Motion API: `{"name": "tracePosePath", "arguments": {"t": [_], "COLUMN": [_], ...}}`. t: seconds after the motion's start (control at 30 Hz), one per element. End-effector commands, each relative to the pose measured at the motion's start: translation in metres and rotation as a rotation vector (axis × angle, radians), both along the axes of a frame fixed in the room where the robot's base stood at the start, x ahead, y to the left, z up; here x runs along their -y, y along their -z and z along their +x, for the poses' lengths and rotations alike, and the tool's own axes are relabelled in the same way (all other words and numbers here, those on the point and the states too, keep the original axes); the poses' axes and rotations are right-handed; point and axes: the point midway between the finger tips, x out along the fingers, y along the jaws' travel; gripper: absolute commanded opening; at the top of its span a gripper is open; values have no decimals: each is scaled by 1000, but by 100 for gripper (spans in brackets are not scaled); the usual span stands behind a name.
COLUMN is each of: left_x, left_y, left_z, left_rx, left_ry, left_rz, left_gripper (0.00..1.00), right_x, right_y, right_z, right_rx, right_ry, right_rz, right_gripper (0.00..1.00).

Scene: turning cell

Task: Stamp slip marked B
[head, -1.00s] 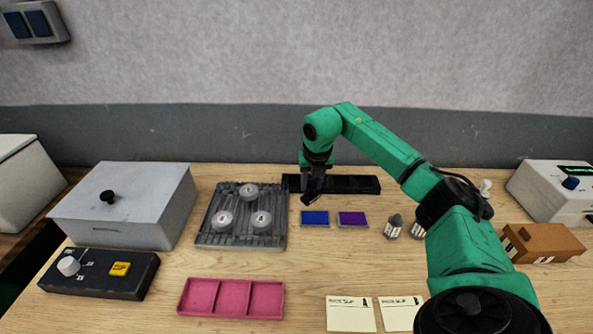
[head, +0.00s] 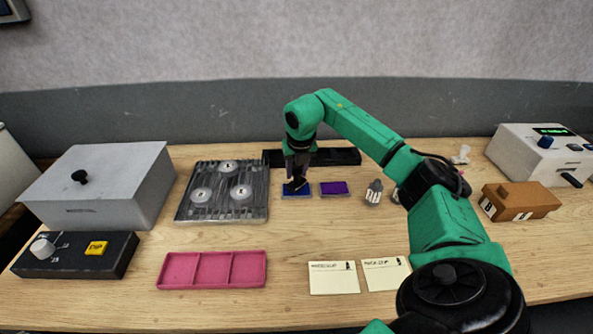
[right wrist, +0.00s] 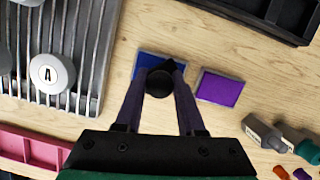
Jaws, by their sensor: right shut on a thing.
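Slip B (head: 386,273) lies flat on the table at the front, right of slip A (head: 333,280). My right gripper (head: 297,183) is over the blue ink pad (head: 296,192), pointing down. In the right wrist view the right gripper (right wrist: 162,88) is shut on a dark, round-topped stamp (right wrist: 158,84). The stamp is at the blue pad (right wrist: 150,62) and covers part of it; I cannot tell whether it touches. The purple ink pad (head: 334,188) lies to the right of the blue one. My left gripper is not in view.
A pink three-part tray (head: 213,285) lies at front left. A grooved rack (head: 222,212) holds white round pieces. A black tray (head: 335,157) lies behind the pads. A grey stamp-like piece (head: 373,192) and a brown block (head: 520,201) stand right. Table between pads and slips is clear.

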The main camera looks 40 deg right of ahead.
Motion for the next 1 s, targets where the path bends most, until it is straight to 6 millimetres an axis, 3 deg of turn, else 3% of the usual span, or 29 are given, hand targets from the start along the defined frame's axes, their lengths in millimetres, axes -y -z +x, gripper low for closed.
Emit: {"name": "tracePosePath", "arguments": {"t": [1.0], "left_x": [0], "left_y": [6], "left_z": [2], "left_rx": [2], "left_ry": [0], "left_rz": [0], "left_gripper": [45], "right_x": [0], "right_y": [9], "right_z": [0], "right_rx": [0], "right_ry": [0], "right_rz": [0], "right_gripper": [3]}}
